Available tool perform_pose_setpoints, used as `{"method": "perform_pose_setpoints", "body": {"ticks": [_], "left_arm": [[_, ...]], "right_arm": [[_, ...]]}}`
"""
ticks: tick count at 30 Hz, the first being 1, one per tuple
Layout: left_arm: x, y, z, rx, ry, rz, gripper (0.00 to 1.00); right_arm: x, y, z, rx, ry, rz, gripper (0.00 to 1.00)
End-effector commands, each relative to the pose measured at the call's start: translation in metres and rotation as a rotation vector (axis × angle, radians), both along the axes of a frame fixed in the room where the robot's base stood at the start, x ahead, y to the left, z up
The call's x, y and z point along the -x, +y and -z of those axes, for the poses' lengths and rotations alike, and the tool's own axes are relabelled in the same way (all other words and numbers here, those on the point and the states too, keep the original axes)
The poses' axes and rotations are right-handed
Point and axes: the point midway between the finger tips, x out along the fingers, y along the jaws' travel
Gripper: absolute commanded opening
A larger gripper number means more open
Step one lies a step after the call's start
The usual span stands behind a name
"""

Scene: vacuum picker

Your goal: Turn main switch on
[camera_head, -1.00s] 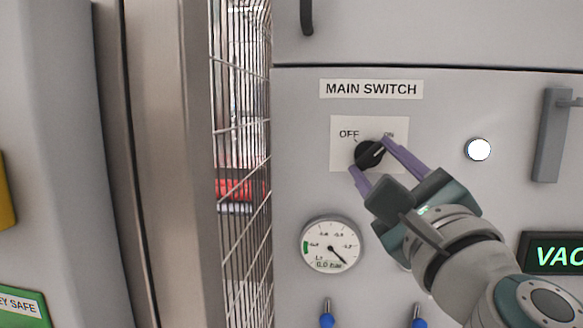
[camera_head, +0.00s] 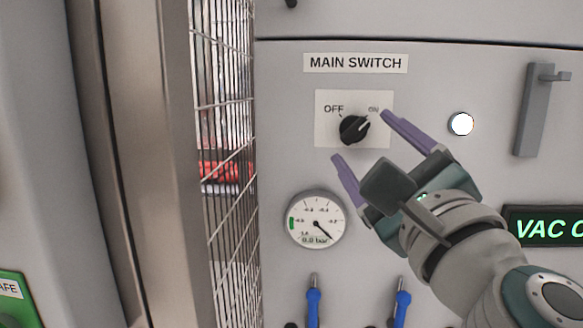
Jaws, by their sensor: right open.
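The main switch is a black rotary knob (camera_head: 353,130) on a white plate (camera_head: 330,138) below the "MAIN SWITCH" label (camera_head: 356,63). Its pale pointer line is turned up and right, toward the ON mark. My right gripper (camera_head: 361,137) is open, with two purple fingers spread to the lower left and right of the knob. The fingers look apart from the knob, and nothing is held. My left gripper is not in view.
A round gauge (camera_head: 316,219) reading 0.0 bar sits below the switch. Two blue levers (camera_head: 313,303) are lower down. A white round light (camera_head: 460,124), a grey handle (camera_head: 532,110) and a green-lettered display (camera_head: 545,229) are to the right. A wire mesh (camera_head: 226,150) stands left.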

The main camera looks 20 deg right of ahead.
Motion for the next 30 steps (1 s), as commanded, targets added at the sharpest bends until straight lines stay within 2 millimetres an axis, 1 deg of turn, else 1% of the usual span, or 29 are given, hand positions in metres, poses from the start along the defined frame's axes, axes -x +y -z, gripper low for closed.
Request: {"method": "perform_pose_setpoints", "body": {"ticks": [1,6,9,12,17,30], "left_arm": [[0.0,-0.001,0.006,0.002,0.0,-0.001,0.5],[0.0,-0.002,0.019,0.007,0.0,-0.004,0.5],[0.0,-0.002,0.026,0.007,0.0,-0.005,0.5],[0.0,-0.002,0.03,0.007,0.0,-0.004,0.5],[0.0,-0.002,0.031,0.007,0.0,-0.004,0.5],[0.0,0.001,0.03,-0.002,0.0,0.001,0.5]], "right_arm": [[0.01,0.002,0.007,-0.001,0.003,-0.001,0.8],[0.042,0.007,0.018,-0.003,0.003,0.0,0.8],[0.057,0.01,0.021,-0.001,0.003,0.0,0.8],[0.067,0.011,0.023,-0.002,0.0,0.0,0.8],[0.074,0.012,0.022,-0.002,-0.001,0.0,0.8],[0.074,0.014,0.02,0.006,0.0,-0.004,0.8]]}}
